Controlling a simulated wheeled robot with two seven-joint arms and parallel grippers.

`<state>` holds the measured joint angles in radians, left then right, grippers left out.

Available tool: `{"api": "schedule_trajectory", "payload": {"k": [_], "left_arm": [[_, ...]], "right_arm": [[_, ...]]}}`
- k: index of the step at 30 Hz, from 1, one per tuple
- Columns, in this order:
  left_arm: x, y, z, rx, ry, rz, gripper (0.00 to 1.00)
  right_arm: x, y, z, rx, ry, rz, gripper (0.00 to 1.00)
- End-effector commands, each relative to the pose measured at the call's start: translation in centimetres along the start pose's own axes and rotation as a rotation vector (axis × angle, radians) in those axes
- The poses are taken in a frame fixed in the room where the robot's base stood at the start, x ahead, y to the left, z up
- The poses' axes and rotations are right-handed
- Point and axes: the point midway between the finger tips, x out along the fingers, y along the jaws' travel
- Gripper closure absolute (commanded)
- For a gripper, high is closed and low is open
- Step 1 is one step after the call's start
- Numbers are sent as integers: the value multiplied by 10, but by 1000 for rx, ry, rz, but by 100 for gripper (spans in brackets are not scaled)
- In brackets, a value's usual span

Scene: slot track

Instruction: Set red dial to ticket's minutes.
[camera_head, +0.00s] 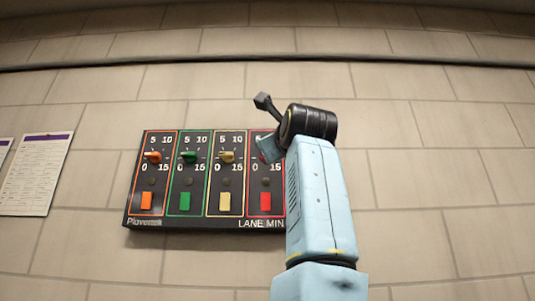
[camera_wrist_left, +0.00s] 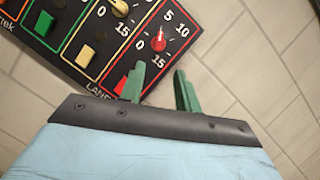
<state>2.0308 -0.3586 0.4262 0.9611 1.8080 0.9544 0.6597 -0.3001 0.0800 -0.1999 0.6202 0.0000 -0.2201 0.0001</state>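The red dial (camera_wrist_left: 159,44) is on the rightmost lane of a black panel (camera_head: 190,226), with 0, 5, 10 and 15 around it. In the left wrist view a pale mark shows on the dial's upper side, but its exact reading is unclear. In the head view my arm mostly covers this dial. My left gripper (camera_wrist_left: 159,70) has two green fingers apart and empty, just short of the dial and not around it. The head view does not show these fingers. I cannot identify a ticket with readable minutes. My right gripper is not in view.
Orange (camera_head: 153,157), green (camera_head: 188,157) and yellow (camera_head: 226,157) dials sit left of the red one. Below each dial is a matching coloured block, including the red one (camera_head: 265,201). Printed sheets (camera_head: 37,175) hang at far left, too small to read. The tiled wall around is bare.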

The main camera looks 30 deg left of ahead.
Motion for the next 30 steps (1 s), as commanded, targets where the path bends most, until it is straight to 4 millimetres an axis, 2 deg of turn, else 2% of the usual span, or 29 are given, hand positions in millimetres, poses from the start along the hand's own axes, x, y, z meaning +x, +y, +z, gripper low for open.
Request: {"api": "schedule_trajectory", "payload": {"k": [5, 15, 21, 30], "left_arm": [[17, 0, -2, -13, 17, 5, 67], [85, 0, 0, -8, 14, 6, 67], [114, -1, -1, -8, 14, 4, 67], [133, 0, -4, -10, 12, 2, 67]], "right_arm": [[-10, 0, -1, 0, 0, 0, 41], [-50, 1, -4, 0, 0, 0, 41], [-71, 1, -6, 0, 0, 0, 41], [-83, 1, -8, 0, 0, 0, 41]]}}
